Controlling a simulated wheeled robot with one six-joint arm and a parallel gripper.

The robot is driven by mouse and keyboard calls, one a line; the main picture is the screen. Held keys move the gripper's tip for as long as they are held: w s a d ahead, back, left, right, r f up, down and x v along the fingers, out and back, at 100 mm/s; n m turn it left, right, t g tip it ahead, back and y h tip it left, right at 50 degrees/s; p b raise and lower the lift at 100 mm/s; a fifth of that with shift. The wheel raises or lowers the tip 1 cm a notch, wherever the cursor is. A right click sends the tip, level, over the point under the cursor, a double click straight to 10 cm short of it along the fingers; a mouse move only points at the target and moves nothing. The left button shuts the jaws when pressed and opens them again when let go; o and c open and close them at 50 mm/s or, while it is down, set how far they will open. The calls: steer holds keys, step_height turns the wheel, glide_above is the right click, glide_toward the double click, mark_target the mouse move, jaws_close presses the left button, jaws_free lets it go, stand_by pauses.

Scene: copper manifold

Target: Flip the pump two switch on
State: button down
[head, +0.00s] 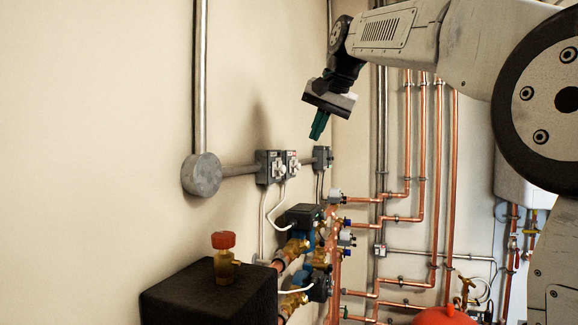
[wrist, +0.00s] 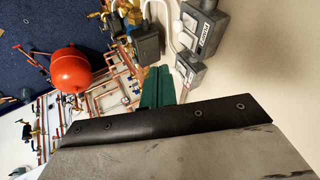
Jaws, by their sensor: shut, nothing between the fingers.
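Two grey switch boxes sit side by side on the wall in the head view, a left one (head: 269,167) and a right one (head: 291,166), each with a pale switch on its front. A third grey box (head: 322,157) is farther along the wall. Their labels are too small to read, so I cannot tell which is pump two. My gripper (head: 319,125) is above the third box in the picture, apart from the boxes, with its green fingers shut and empty. In the wrist view the green fingers (wrist: 158,87) point toward two labelled grey boxes, an upper one (wrist: 206,30) and a lower one (wrist: 190,70).
A round grey junction box (head: 201,175) and conduit run along the wall. Below the switches are pumps (head: 302,216) with white cables, copper pipes (head: 408,150) and a black box (head: 208,297) with a red-handled valve (head: 223,255). A red vessel (wrist: 70,67) stands beyond.

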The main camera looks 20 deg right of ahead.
steer(key=shift+f, duration=0.15)
steer(key=w+a+f, duration=0.4)
steer(key=w+f, duration=0.4)
steer(key=shift+f, duration=0.2)
steer(key=shift+a, duration=0.1)
stand_by(0.3)
